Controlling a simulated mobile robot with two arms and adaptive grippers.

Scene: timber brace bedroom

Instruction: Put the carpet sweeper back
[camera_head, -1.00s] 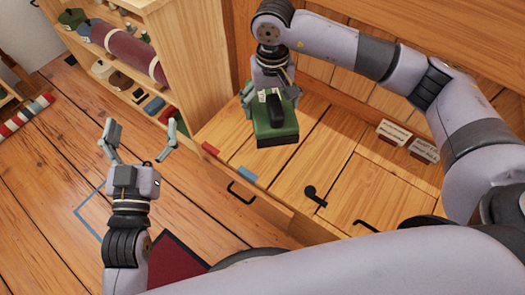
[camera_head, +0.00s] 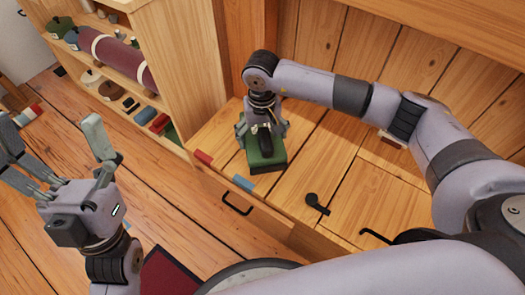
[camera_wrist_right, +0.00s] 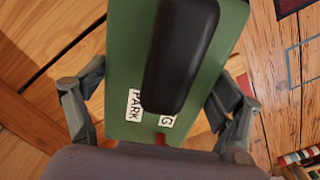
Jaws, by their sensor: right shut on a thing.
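The carpet sweeper appears as a green block (camera_head: 265,158) with a black grip on top. My right gripper (camera_head: 263,130) is shut on it from above, over the left part of the wooden bench top (camera_head: 310,150). It is at or just above the wood; I cannot tell if it touches. In the right wrist view the green body (camera_wrist_right: 125,60) and black grip (camera_wrist_right: 180,50) fill the middle, with white labels reading "PARK" and "G" (camera_wrist_right: 150,112). Fingers flank it on both sides. My left gripper (camera_head: 55,150) is open and empty over the floor at left.
Red (camera_head: 204,158) and blue (camera_head: 243,183) tabs mark the bench's front edge, above a black drawer handle (camera_head: 237,203). A black latch (camera_head: 316,204) lies to the right. An open shelf (camera_head: 190,60) with a rolled maroon carpet (camera_head: 120,58) stands at left. A dark red mat (camera_head: 170,272) lies below.

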